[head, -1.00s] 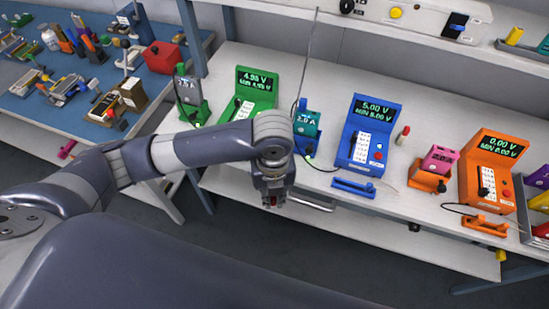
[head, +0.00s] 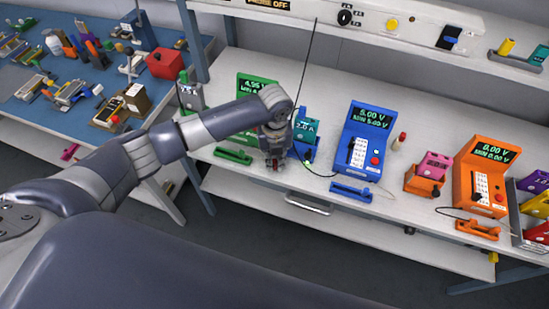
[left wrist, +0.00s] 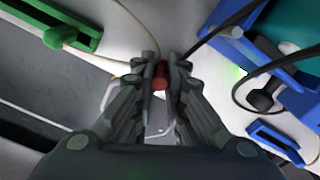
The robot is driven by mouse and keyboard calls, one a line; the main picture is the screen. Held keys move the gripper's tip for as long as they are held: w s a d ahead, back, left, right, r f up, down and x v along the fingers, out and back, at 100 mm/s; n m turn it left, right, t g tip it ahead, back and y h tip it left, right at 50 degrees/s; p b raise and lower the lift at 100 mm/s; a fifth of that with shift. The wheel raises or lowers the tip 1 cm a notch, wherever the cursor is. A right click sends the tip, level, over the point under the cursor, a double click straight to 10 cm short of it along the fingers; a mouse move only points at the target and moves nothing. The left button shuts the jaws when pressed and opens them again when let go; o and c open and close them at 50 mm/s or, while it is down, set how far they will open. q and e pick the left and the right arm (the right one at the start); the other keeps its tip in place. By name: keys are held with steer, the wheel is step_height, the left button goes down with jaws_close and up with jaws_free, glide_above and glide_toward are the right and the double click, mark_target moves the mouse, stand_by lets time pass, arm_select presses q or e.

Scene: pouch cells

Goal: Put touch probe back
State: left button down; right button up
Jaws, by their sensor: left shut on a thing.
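My left gripper (head: 274,165) is over the front part of the white bench, between the green and blue stations. It is shut on a small red thing, and the red piece (left wrist: 160,77) shows between the fingertips in the left wrist view. It may be the touch probe; most of it is hidden by the fingers. A pale lead and a black lead run near the fingertips. A green cradle (head: 232,156) lies left of the gripper and shows in the left wrist view (left wrist: 58,28). A blue cradle (head: 352,192) lies to the right. My right gripper is not in view.
The green meter (head: 258,86), blue meter (head: 362,140) and orange meter (head: 483,178) stand on the bench. A teal cell (head: 307,126) in a blue holder is close right of the gripper. A red-topped white piece (head: 399,141) stands beside the blue meter. A shelf overhangs the back.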

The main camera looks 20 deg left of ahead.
mark_target(275, 160)
arm_select(q)
steer(key=shift+f, duration=0.25)
steer(key=shift+f, duration=0.15)
steer(key=c, duration=1.6)
jaws_free()
steer(key=shift+c, duration=0.2)
step_height(275, 160, up, 12)
steer(key=b, duration=0.1)
steer(key=shift+r+b, duration=0.2)
steer(key=shift+b, duration=0.1)
